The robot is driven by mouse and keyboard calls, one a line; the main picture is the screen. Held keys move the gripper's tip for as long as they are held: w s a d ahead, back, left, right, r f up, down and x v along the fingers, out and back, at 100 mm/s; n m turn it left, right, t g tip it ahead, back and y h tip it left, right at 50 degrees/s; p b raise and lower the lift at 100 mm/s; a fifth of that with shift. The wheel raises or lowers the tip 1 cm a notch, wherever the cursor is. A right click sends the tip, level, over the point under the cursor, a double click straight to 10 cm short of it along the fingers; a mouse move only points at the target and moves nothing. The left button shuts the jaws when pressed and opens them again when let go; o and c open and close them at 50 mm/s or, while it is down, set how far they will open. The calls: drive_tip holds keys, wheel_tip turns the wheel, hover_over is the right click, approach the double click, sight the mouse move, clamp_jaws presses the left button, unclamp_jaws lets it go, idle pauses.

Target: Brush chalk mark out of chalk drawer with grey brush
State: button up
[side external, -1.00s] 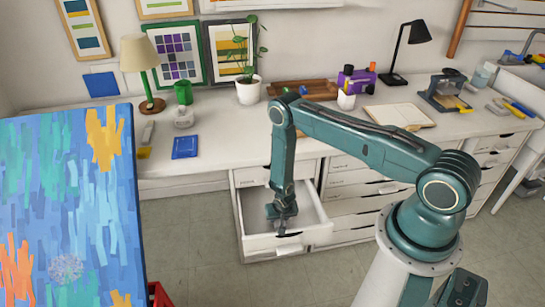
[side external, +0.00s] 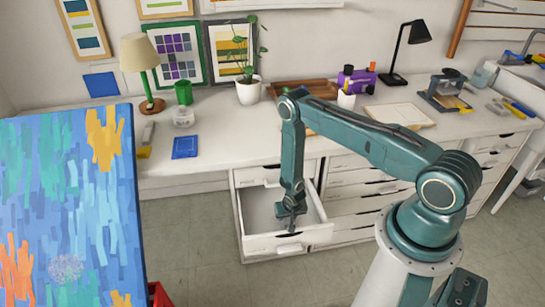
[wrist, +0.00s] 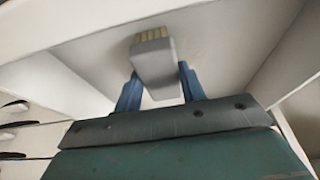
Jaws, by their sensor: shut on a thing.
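The open chalk drawer (side external: 262,246) juts out from the white desk in the side view. My gripper (side external: 291,217) reaches down into it near its front right. In the wrist view, the blue fingers of my gripper (wrist: 160,84) are closed around the grey brush (wrist: 154,58), which has pale yellowish bristles at its far end. The brush is hard to make out in the side view. The pale drawer interior (wrist: 215,40) surrounds it in the wrist view. I cannot make out a distinct chalk mark on the drawer floor; contact between bristles and floor is unclear.
The drawer walls stand close around my gripper. Closed drawers (side external: 350,207) lie to the right. The desktop (side external: 230,130) above holds a lamp (side external: 141,55), a potted plant (side external: 249,90) and a blue packet (side external: 185,147). A large painted canvas (side external: 70,200) fills the left foreground.

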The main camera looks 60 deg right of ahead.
drive_tip(key=shift+a+f, duration=0.1)
drive_tip(key=shift+a, duration=0.35)
drive_tip(key=shift+w+d+r, duration=0.1)
drive_tip(key=shift+w+r, duration=0.05)
drive_tip(key=shift+r, duration=0.85)
drive_tip(key=shift+w+r, duration=0.1)
drive_tip(key=shift+w+a+r, duration=0.3)
drive_tip(key=shift+w+a, duration=0.1)
drive_tip(key=shift+w+a+r, duration=0.8)
drive_tip(key=shift+w+r, duration=0.1)
drive_tip(key=shift+r, duration=0.15)
wheel_tip(320, 180, up, 5)
drive_tip(key=shift+s+r, duration=0.1)
drive_tip(key=shift+r, duration=0.05)
